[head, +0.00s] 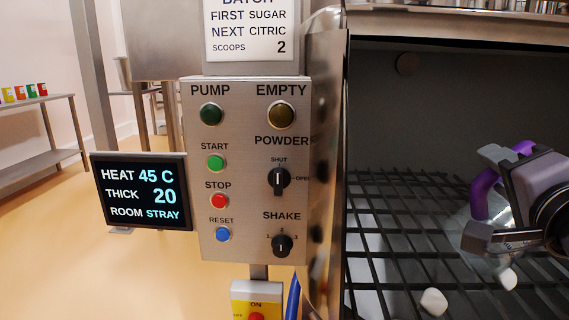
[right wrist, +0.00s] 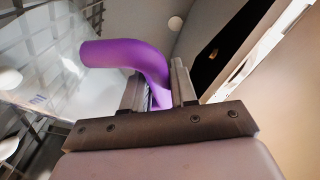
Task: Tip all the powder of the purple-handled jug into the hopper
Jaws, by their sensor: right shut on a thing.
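My right gripper (head: 484,197) is inside the hopper at the right of the head view, shut on the purple handle (head: 515,150) of the jug. The handle also shows between the fingers in the right wrist view (right wrist: 125,53). The clear jug body (right wrist: 65,85) is left of the fingers there, with the grate visible through it. In the head view the jug is mostly behind my gripper, so its exact tilt and any powder in it cannot be told. The hopper (head: 400,130) is a dark steel box with a black bar grate (head: 390,240). My left gripper is out of view.
White lumps (head: 434,302) lie on the grate near the jug. The control panel (head: 246,170) stands left of the hopper wall, with knobs and buttons; its powder knob (head: 279,180) points up towards SHUT. A screen (head: 142,191) reads HEAT 45 C, THICK 20, ROOM STRAY.

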